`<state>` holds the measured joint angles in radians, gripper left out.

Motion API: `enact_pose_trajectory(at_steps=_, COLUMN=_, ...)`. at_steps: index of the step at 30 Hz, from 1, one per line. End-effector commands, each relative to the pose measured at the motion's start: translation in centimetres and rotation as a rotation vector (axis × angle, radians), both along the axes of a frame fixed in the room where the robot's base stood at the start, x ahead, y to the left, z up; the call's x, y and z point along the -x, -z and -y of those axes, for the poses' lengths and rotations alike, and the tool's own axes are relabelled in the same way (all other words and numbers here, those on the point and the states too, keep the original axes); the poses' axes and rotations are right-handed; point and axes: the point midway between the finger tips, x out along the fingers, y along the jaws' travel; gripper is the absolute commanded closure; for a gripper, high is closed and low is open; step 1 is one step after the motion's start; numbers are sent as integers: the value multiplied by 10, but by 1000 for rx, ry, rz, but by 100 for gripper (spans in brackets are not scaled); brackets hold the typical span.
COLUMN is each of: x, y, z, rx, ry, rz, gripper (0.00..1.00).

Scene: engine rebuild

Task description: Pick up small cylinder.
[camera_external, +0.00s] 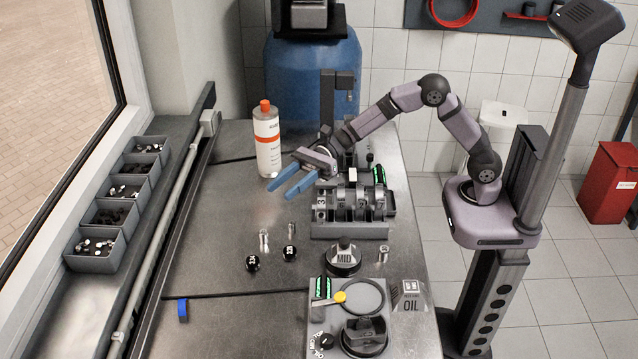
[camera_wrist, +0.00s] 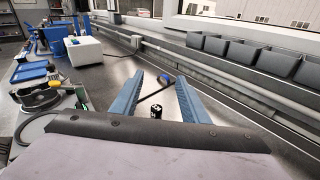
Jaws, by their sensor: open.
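My gripper (camera_external: 278,194) has two blue fingers spread apart with nothing between them, above the table left of the engine block. In the wrist view the open fingers (camera_wrist: 160,77) point forward, and a small black cylinder (camera_wrist: 156,111) shows between them, below. In the external view, small metal cylinders stand upright on the table (camera_external: 264,240), (camera_external: 291,231), below the gripper in the picture. Two black round parts with white marks lie close to them (camera_external: 253,263), (camera_external: 290,253). Another short metal cylinder (camera_external: 383,254) stands to the right. I cannot tell which cylinder is meant.
The grey engine block (camera_external: 350,230) is right of the gripper. A white bottle (camera_external: 267,145) with an orange cap stands behind it. A black part marked MID (camera_external: 344,262) stands in front. Grey bins (camera_external: 95,250) line the left side. Left of the cylinders the table is clear.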

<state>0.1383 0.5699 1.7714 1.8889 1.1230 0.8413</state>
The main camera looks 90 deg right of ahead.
Motion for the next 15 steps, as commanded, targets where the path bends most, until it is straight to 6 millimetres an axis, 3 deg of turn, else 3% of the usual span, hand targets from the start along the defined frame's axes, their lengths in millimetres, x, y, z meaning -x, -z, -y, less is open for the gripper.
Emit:
enact_pose_trajectory(at_steps=1, x=-12, y=17, z=24, rx=-14, ry=64, rz=-44, gripper=59)
enact_pose_trajectory(at_steps=7, x=-2, y=83, z=51, rx=173, ry=113, rz=-116, gripper=59)
enact_pose_trajectory(at_steps=10, x=5, y=101, z=57, rx=238, ry=112, rz=-130, gripper=59)
enact_pose_trajectory(at_steps=15, x=8, y=112, z=60, rx=274, ry=110, rz=-136, gripper=59)
